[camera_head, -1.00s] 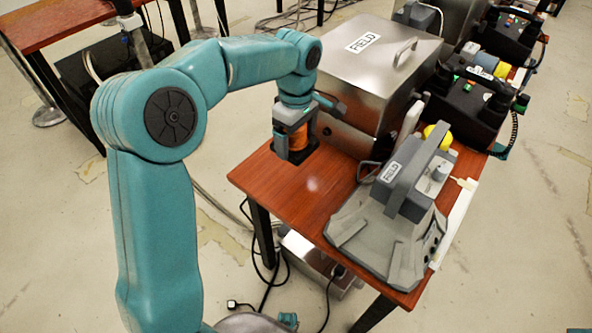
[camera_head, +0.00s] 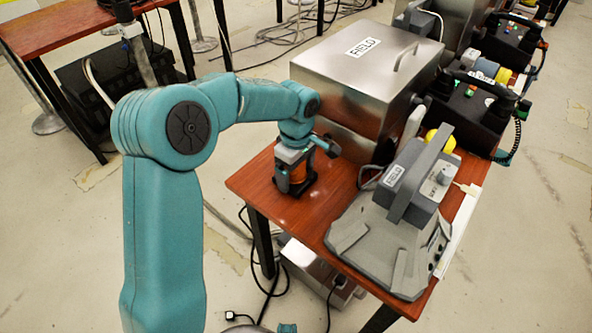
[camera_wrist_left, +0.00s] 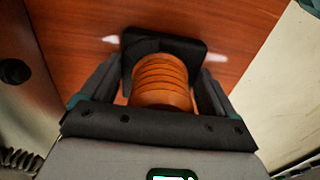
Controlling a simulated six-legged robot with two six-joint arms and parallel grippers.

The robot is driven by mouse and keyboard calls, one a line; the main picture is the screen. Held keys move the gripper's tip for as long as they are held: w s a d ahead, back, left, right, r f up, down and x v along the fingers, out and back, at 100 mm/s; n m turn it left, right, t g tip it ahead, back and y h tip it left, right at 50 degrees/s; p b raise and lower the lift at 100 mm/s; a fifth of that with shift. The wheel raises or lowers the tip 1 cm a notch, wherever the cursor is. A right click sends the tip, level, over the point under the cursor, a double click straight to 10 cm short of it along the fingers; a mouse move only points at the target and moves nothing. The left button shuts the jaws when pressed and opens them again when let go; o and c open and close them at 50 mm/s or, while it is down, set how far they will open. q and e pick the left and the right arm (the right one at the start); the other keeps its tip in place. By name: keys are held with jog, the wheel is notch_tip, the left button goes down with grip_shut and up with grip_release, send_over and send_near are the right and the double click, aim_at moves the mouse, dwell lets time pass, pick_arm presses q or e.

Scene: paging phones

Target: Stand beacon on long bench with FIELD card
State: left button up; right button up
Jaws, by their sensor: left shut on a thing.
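The beacon is an orange ribbed cylinder on a black square base; its orange body shows in the left wrist view (camera_wrist_left: 160,82). My left gripper (camera_head: 294,178) is shut on it, one finger on each side, and it stands upright over the near-left corner of the long wooden bench (camera_head: 262,184). The base is at or just above the bench top; I cannot tell whether it touches. A FIELD card (camera_head: 366,46) lies on the steel case on this bench. Another FIELD label (camera_head: 395,174) is on the grey device. My right gripper is not in view.
The steel case (camera_head: 345,82) stands just behind the beacon. The grey device (camera_head: 390,235) fills the bench's right part, with a yellow dome (camera_head: 440,138) behind it. Black phone units (camera_head: 478,110) stand farther back. Another wooden table (camera_head: 70,30) is at the upper left.

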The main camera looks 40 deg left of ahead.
pick_arm(q)
jog(key=o, duration=1)
jog(key=shift+r, duration=0.15)
notch_tip(320, 180, up, 12)
jog(key=p, duration=0.3)
jog(key=shift+s, duration=0.1)
